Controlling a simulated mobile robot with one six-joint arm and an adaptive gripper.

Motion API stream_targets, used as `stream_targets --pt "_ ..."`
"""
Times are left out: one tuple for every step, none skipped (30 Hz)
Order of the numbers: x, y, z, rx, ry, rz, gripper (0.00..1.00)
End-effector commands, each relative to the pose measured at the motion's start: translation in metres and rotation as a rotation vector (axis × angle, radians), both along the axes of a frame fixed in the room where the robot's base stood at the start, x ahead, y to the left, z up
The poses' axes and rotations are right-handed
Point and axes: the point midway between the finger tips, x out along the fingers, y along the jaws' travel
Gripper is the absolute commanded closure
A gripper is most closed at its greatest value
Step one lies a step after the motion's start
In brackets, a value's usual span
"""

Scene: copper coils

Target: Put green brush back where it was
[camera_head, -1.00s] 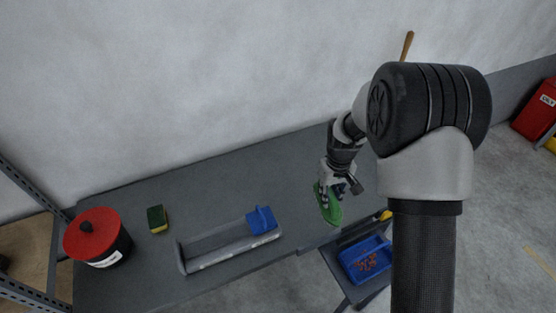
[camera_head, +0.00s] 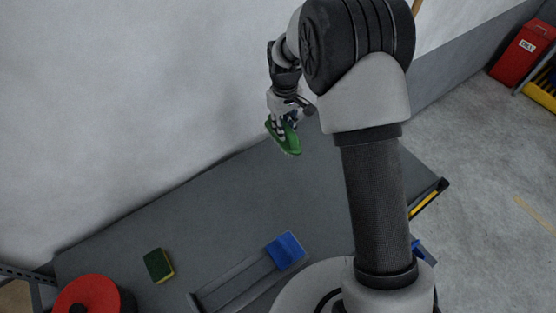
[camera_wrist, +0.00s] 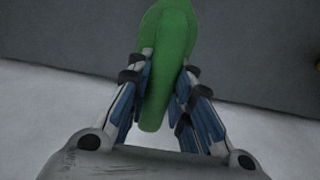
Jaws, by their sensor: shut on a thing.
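The green brush (camera_head: 286,138) is held in my gripper (camera_head: 283,119), up in front of the pale wall near the back edge of the grey table. In the wrist view the green brush (camera_wrist: 168,45) lies between the blue-padded fingers of my gripper (camera_wrist: 166,85), its narrow handle towards the palm and its wider part pointing away. The gripper is shut on the handle. The brush is clear of the table as far as I can tell.
A green and yellow sponge (camera_head: 158,265) and a red-lidded container (camera_head: 88,296) are at left. The table's middle is clear. A red bin (camera_head: 522,52) stands far right.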

Motion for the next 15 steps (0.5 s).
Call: stream_targets --pt "-0.002 -0.001 -0.015 -0.002 0.006 0.0 1.0" --pt "-0.002 -0.001 -0.024 -0.002 0.006 0.0 1.0" --pt "-0.002 0.0 -0.035 -0.001 0.007 0.0 1.0" --pt "-0.002 0.0 -0.043 -0.002 0.006 0.0 1.0" --pt "-0.002 0.0 -0.051 -0.001 0.005 0.0 1.0" --pt "-0.001 0.0 -0.062 -0.001 0.005 0.0 1.0" --pt "-0.002 0.0 -0.07 -0.001 0.005 0.0 1.0" --pt "-0.002 0.0 -0.078 -0.001 0.005 0.0 1.0" --pt "-0.001 0.0 -0.089 -0.001 0.005 0.0 1.0" --pt "-0.001 0.0 -0.096 -0.001 0.004 0.0 1.0" --pt "-0.001 0.0 -0.104 -0.001 0.003 0.0 1.0" --pt "-0.001 0.0 -0.112 -0.001 0.003 0.0 1.0" --pt "-0.001 0.0 -0.118 -0.001 0.003 0.0 1.0" --pt "-0.001 0.0 -0.123 0.0 0.002 0.0 1.0" --pt "-0.001 0.0 -0.128 0.0 0.001 0.0 1.0"
